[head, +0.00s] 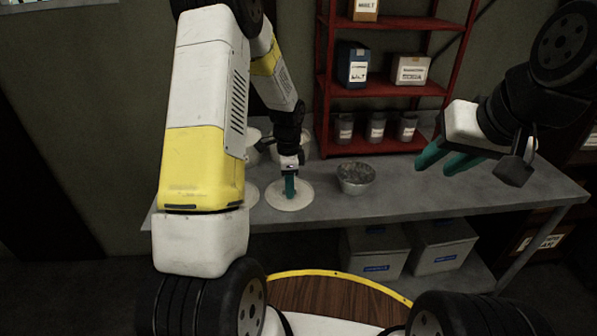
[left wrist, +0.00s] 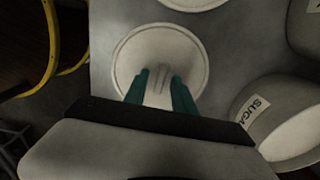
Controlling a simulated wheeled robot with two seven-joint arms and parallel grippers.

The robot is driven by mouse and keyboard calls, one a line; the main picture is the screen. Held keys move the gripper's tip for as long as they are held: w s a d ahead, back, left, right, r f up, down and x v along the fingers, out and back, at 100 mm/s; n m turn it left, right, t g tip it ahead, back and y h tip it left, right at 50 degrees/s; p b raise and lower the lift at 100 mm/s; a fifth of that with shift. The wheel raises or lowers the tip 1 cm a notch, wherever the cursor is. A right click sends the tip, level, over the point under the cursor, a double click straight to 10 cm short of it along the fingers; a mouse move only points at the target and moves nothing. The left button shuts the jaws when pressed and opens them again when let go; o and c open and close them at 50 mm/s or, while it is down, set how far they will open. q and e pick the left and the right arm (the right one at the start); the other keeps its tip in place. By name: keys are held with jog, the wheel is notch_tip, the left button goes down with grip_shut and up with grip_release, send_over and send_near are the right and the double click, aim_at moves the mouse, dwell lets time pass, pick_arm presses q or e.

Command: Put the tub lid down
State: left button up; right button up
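A round pale tub lid (head: 303,201) is at the bench top in the head view, left of the grey bowl. My left gripper (head: 290,187) points down at its middle. In the left wrist view the lid (left wrist: 130,52) lies under the teal fingers (left wrist: 161,88), and its raised pale handle fills the gap between them. The fingers look shut on this handle. The lid looks flat and level; whether it touches the bench is hard to tell. My right gripper (head: 446,160) is open and empty, above the bench at the right.
A grey bowl (head: 356,181) with dark contents stands right of the lid. An open tub marked SUGAR (left wrist: 262,125) is close by in the left wrist view. A red shelf (head: 395,88) with boxes and tins stands behind. The bench (head: 440,190) is clear at the right.

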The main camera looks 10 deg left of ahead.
pick_arm(q)
notch_tip(320, 180, up, 12)
jog(key=s+r+n+t, duration=0.3)
jog(key=s+r+n, duration=0.4)
jog(key=s+r, duration=0.55)
jog(key=s+d+r+n+t+h, duration=0.1)
jog(key=s+r+n, duration=0.1)
jog(key=s, duration=0.4)
jog(key=s+d+r+n+t+h, duration=0.1)
jog(key=s+r+n+t, duration=0.1)
jog(key=s+n, duration=0.3)
jog(key=shift+s+r, duration=0.4)
jog(key=shift+r, duration=0.05)
